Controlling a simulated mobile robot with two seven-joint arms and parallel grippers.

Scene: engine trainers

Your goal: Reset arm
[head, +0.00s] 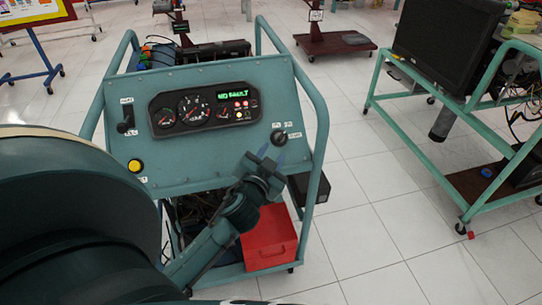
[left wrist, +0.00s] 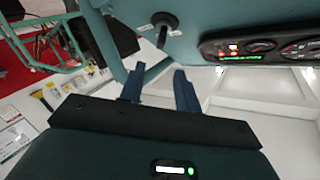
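The teal engine trainer panel (head: 190,175) stands in front of me. Its gauge cluster (head: 204,108) has a green display that appears to read "NO FAULT". A dark rotary switch (head: 279,138) sits at the panel's right side; a similar switch (left wrist: 165,20) shows at the top of the left wrist view. My left gripper (head: 267,157) is just below and left of this switch, apart from it as far as I can see. In the left wrist view its two blue fingers (left wrist: 160,88) stand apart with nothing between them. My right gripper is not in view.
A yellow button (head: 136,166) and a black lever (head: 126,120) are on the panel's left side. A red box (head: 269,240) sits low in the trainer frame. Another teal trainer (head: 455,100) stands at the right. Tiled floor (head: 365,225) is clear between them.

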